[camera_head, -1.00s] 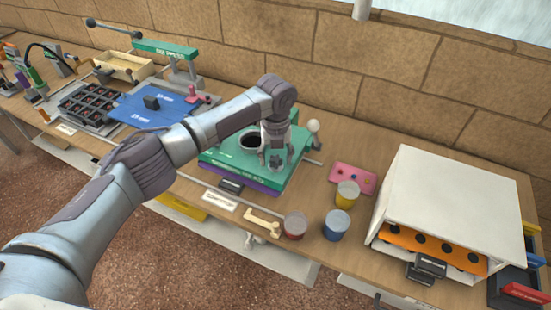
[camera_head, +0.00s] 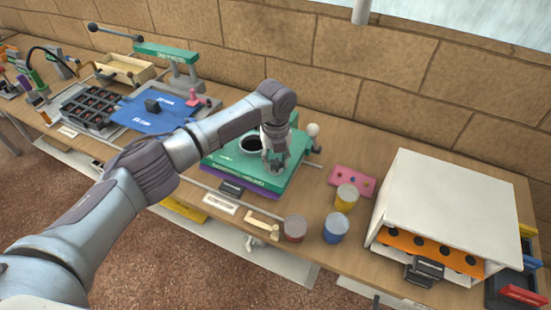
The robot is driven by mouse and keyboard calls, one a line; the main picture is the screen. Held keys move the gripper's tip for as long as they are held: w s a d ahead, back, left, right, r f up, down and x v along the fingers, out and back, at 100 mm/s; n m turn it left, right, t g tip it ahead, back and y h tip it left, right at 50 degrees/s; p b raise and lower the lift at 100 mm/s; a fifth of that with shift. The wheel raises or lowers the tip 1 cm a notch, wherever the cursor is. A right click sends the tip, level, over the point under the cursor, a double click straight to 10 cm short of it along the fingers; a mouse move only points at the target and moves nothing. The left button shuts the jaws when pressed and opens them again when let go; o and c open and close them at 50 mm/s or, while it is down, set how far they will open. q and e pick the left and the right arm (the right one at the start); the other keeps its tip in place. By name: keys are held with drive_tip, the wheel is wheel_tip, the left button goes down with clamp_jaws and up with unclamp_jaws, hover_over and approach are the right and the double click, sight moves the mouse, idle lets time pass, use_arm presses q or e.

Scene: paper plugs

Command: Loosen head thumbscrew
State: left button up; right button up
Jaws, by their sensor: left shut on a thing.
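A green machine head (camera_head: 230,157) sits on a purple base on the wooden bench, with a dark round opening on its top. My left gripper (camera_head: 274,165) points down onto the right part of the green top. Its fingers are closed on a small part there, which looks like the head thumbscrew; the fingers cover it almost wholly, so its turn cannot be told. My right gripper is not in view.
A white-knobbed lever (camera_head: 313,130) stands close to the right of the gripper. Red (camera_head: 295,228), blue (camera_head: 336,227) and yellow (camera_head: 346,197) cups stand in front. A white box (camera_head: 450,200) is further right. A blue mat (camera_head: 155,112) lies left.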

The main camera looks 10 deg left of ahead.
use_arm(q)
drive_tip(key=n+p, duration=0.4)
drive_tip(key=n, duration=0.2)
drive_tip(key=shift+r, duration=0.15)
drive_tip(key=n+p, duration=0.3)
drive_tip(key=n, duration=0.2)
drive_tip(key=shift+n, duration=0.4)
drive_tip(key=n+p, duration=0.1)
drive_tip(key=n, duration=0.2)
drive_tip(key=n+p, duration=0.2)
drive_tip(key=n, duration=0.2)
drive_tip(key=n+p, duration=0.1)
drive_tip(key=n, duration=0.2)
drive_tip(key=shift+n, duration=0.9)
drive_tip(key=o, duration=1.1)
